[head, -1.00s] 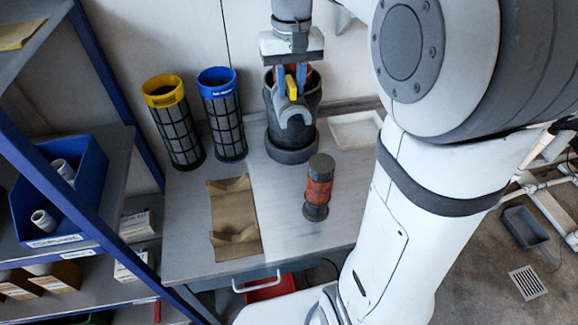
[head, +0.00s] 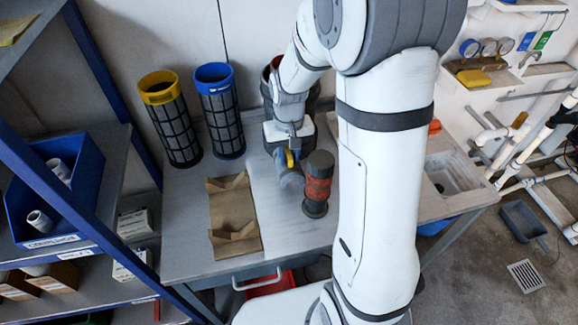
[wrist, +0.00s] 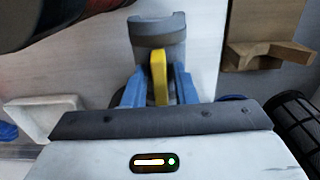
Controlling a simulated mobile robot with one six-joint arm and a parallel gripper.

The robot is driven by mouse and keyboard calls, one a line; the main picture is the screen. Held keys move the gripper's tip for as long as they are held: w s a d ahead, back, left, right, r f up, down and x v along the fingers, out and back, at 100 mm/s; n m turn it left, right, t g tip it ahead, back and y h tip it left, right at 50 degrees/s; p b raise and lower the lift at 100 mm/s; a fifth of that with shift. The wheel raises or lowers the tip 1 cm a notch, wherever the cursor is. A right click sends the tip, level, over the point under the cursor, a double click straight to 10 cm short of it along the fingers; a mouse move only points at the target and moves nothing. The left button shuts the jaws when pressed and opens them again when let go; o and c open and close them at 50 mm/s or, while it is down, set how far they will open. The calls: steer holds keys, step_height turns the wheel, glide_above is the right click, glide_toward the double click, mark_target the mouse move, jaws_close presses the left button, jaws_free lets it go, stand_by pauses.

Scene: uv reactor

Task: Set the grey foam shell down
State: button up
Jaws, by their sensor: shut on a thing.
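The grey foam shell (wrist: 158,33) is a curved half-shell with a yellow tab (wrist: 158,75). My gripper (wrist: 157,88) has its blue fingers shut on this tab. In the head view the shell (head: 292,181) is low over the bench (head: 185,232), between a brown folded holder (head: 233,215) and a dark cylinder with a red band (head: 318,184). My gripper (head: 290,160) is just behind it. I cannot tell whether the shell touches the bench. My arm partly hides the dark grey housing (head: 314,92) behind.
A yellow-topped mesh cylinder (head: 175,125) and a blue-topped one (head: 222,118) stand at the back left. A white tray (wrist: 45,117) shows in the wrist view. A shelf with a blue bin (head: 60,200) stands left. The bench's front left is bare.

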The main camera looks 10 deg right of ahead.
steer(key=shift+f, duration=2.7)
steer(key=shift+f, duration=0.2)
steer(key=o, duration=1)
steer(key=shift+r, duration=0.1)
